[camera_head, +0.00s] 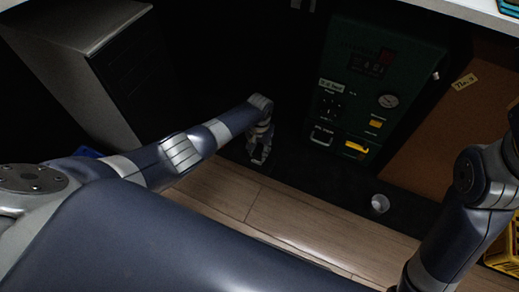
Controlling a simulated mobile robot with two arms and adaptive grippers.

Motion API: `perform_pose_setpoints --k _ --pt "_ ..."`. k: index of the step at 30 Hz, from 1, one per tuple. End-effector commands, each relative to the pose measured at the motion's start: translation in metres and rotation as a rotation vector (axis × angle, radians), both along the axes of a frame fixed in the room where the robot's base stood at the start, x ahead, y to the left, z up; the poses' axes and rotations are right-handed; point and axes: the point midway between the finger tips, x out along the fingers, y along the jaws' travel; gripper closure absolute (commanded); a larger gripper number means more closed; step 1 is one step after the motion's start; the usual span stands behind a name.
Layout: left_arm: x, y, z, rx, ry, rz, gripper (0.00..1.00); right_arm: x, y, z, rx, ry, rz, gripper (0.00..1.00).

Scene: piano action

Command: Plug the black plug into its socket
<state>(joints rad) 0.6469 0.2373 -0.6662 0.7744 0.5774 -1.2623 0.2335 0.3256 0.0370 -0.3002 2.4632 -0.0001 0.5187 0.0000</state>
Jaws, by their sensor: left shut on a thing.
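My left gripper (259,152) is low in front of the dark recess, to the left of the dark green machine (347,78). Its fingers point down and are shut on a dark thing, most likely the black plug. The plug's outline is lost against the dark background. The machine's front has a dark round fitting (331,106) under a white label; I cannot tell whether it is the socket. The gripper is apart from this front. My right arm shows at the right edge, but its gripper is not in view.
The machine also carries a gauge (388,100), a red-lit display (368,65) and a yellow part (355,148). A grey cabinet (85,75) stands left. A small white cup-like thing (379,204) is on the dark floor. A brown panel (450,125) stands right, a yellow crate (504,252) lower right.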

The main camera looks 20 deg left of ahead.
Motion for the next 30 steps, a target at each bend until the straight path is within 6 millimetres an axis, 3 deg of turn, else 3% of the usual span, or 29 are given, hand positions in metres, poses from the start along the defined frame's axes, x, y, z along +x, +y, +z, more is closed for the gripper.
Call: perform_pose_setpoints --k 30 --pt "0.0004 0.0005 -0.0067 0.0 -0.001 -0.001 0.92 -0.0001 0.0002 -0.0007 -0.001 0.002 0.0 0.6"
